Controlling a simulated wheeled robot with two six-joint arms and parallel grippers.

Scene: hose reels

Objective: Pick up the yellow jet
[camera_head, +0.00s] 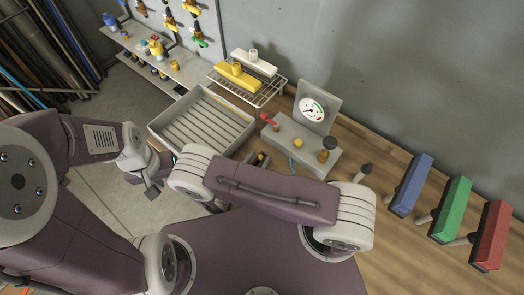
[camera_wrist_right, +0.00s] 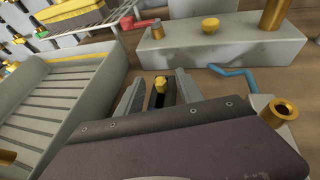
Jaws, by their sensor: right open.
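The yellow jet (camera_wrist_right: 161,85) is a small yellow-tipped piece with a dark lower part. In the right wrist view it stands between the two grey fingers of my right gripper (camera_wrist_right: 160,96), with gaps visible beside it. My right gripper is open. In the head view my right arm largely hides this spot, between the slatted tray and the grey gauge box; only small dark and yellow bits (camera_head: 262,159) show there. My left gripper (camera_head: 152,190) is at the left, beside the tray, away from the jet; its jaws are unclear.
A grey slatted tray (camera_head: 163,122) lies left of the jet. The grey box (camera_head: 318,157) with a gauge, red lever and yellow knob stands behind. A wire rack (camera_head: 262,97) holds yellow and white pieces. Blue (camera_head: 410,184), green (camera_head: 451,209) and red (camera_head: 491,235) blocks are at right.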

